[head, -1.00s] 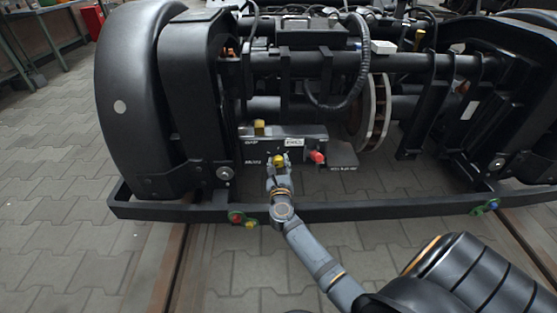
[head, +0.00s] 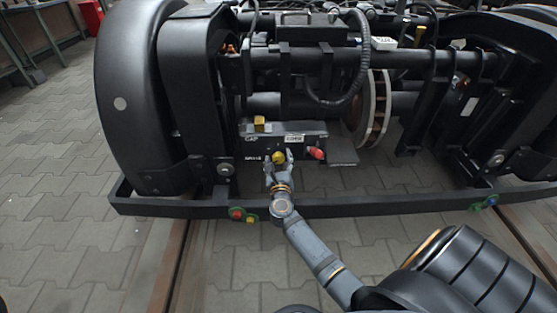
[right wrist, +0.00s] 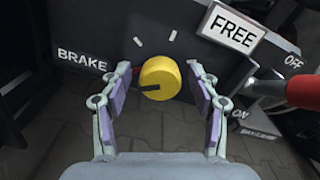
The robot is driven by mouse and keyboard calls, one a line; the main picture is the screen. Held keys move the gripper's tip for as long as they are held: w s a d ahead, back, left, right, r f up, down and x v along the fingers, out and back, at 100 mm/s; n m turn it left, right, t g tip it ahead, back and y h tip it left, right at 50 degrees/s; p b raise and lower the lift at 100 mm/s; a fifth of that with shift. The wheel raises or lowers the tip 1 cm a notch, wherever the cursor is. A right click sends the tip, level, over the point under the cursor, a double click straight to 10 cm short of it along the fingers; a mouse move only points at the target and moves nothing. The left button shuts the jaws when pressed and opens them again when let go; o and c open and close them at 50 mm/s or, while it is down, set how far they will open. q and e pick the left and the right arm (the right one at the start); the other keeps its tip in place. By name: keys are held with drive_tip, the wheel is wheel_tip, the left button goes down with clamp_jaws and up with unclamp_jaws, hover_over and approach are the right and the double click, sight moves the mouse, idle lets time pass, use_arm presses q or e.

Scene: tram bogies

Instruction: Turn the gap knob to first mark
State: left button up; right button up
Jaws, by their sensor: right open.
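A round yellow knob (right wrist: 154,88) with a dark pointer line stands on a dark panel in the right wrist view. The line points left. Two short white marks (right wrist: 172,36) are on the panel, one left of the knob's top and one above it. A BRAKE label (right wrist: 82,60) is to the left. My right gripper (right wrist: 160,74) is open, one finger on each side of the knob, with visible gaps. In the head view the knob (head: 278,157) sits at the tip of my right gripper (head: 278,165). My left gripper is not in view.
A red handle (head: 316,153) sticks out close to the right of the knob, by ON and OFF labels. A yellow block (head: 259,124) is above the panel. A black frame bar (head: 380,207) runs below. A FREE plate (right wrist: 231,31) is at upper right.

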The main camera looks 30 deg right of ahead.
drive_tip(key=v, duration=1.2)
